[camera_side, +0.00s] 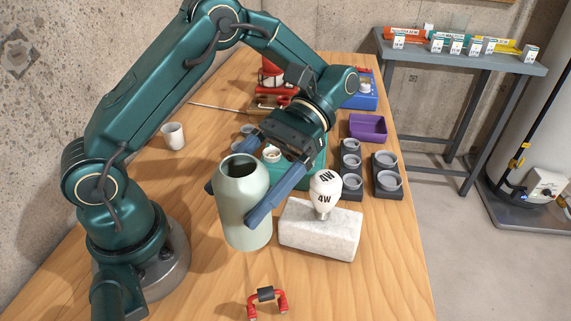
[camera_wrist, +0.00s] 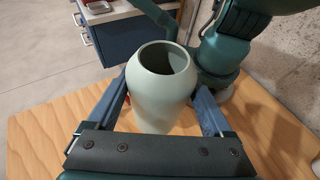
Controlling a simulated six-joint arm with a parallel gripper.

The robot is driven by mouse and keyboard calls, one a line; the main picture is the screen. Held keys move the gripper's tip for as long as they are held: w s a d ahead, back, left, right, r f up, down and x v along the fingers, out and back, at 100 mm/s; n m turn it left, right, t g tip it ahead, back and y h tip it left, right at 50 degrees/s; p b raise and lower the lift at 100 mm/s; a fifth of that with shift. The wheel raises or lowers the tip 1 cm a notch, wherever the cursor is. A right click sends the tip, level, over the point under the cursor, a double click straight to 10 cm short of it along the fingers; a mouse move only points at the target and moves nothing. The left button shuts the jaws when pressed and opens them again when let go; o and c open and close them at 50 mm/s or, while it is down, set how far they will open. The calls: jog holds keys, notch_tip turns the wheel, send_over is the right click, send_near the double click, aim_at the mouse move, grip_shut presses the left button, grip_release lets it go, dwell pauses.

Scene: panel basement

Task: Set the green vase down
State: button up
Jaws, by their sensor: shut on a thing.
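The pale green vase (camera_side: 244,205) is upright, its open mouth facing up, over the wooden table in front of my arm's base. My gripper (camera_side: 238,201) is shut on the vase, with one blue finger on each side of its body. In the wrist view the vase (camera_wrist: 160,90) stands between the two fingers of my gripper (camera_wrist: 163,105). I cannot tell for sure whether its base touches the table.
A pale stone block (camera_side: 320,230) with a white bulb (camera_side: 324,192) on it stands just right of the vase. A red-handled item (camera_side: 267,301) lies in front. A white cup (camera_side: 173,136) is at the back left. Dark holders (camera_side: 387,179) and a purple tray (camera_side: 368,128) are farther right.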

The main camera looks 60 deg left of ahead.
jog(key=s+a+r+m+t+y, duration=0.1)
jog(key=s+a+m+t+y, duration=0.1)
jog(key=s+a+m+y, duration=0.5)
jog(key=s+a+r+m+t+y, duration=0.1)
jog(key=s+a+m+t+y, duration=0.1)
jog(key=a, duration=0.9)
jog(key=s+a+r+m+t+y, duration=0.1)
jog(key=s+a+m+t+y, duration=0.1)
jog(key=s+a+m+y, duration=0.5)
jog(key=shift+w+a+f+n+h, duration=0.1)
jog(key=shift+w+f+n+h, duration=0.25)
jog(key=shift+w+f, duration=1.7)
jog(key=shift+w+a+f+n+h, duration=0.1)
jog(key=shift+w+f+n+h, duration=0.2)
jog(key=shift+w+f, duration=1.7)
jog(key=shift+w+f+n+h, duration=0.3)
jog(key=shift+w+f, duration=1)
jog(key=shift+w, duration=1.4)
jog(key=o, duration=1.6)
jog(key=shift+f, duration=0.15)
jog(key=shift+c, duration=0.2)
